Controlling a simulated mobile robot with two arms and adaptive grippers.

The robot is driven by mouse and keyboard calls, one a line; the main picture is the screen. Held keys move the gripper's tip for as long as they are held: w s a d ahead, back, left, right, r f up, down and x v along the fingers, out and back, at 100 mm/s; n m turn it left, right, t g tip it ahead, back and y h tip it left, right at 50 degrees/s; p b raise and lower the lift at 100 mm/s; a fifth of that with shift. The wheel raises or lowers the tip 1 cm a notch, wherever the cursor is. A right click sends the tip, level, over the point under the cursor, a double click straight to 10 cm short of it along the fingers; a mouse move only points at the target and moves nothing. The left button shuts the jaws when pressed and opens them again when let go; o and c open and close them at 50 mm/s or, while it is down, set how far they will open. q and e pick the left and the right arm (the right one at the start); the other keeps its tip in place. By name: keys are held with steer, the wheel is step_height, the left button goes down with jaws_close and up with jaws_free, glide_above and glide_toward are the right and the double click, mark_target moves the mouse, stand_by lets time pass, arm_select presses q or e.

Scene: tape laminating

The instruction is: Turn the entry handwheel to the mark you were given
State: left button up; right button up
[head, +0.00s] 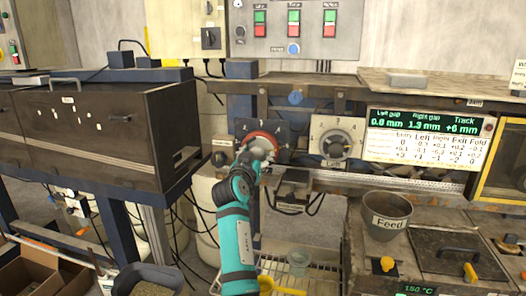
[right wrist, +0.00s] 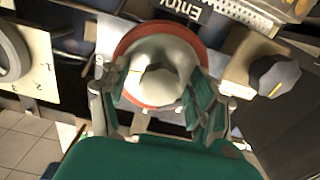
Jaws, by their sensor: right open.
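The entry handwheel has a red rim and a pale hub; in the head view its rim (head: 262,134) shows behind my right gripper (head: 258,150). In the right wrist view the handwheel (right wrist: 160,68) lies just beyond my fingers, with an upside-down "Entry" label (right wrist: 180,9) at the top. My right gripper (right wrist: 155,100) is open, with its fingers on both sides of the hub. I cannot tell whether they touch it. A small yellow line shows on the hub. The dial marks are mostly hidden in the head view. My left gripper is not in view.
A second dial with a grey knob (head: 337,144) sits right of the handwheel. Beside it a display (head: 428,123) reads left gap 0.8 mm, right gap 1.3 mm, track +6 mm. A "Feed" pot (head: 387,215) stands lower right. A dark cabinet (head: 100,130) fills the left.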

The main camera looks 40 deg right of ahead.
steer(key=shift+r, duration=0.1)
steer(key=shift+a+r, duration=0.15)
steer(key=shift+a, duration=0.1)
steer(key=shift+c, duration=0.9)
steer(key=shift+d, duration=0.1)
steer(key=c, duration=1)
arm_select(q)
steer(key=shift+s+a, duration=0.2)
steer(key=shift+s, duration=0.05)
